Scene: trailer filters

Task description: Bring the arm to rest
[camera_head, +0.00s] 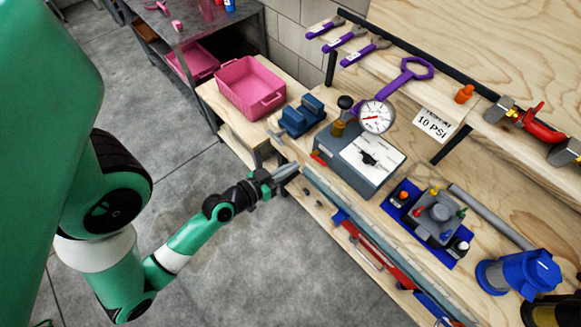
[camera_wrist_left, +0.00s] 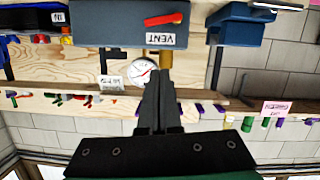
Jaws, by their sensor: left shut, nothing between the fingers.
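My left arm is green and comes in from the left in the head view. Its gripper (camera_head: 286,173) is at the front edge of the wooden bench, close to the grey test box (camera_head: 358,158) with the dial gauge (camera_head: 376,117). In the left wrist view the gripper's fingers (camera_wrist_left: 158,90) are together with nothing between them. That view, upside down, shows the grey box (camera_wrist_left: 130,22) with a red lever and a VENT label, and the gauge (camera_wrist_left: 142,72) beyond the fingers. My right gripper is not in view.
A blue block fixture (camera_head: 302,117) and a pink bin (camera_head: 249,87) stand left of the test box. A blue tray (camera_head: 402,190) with coloured knobs and a blue canister (camera_head: 520,272) stand to its right. Purple-handled tools (camera_head: 366,50) hang behind. Open concrete floor (camera_head: 290,265) lies in front of the bench.

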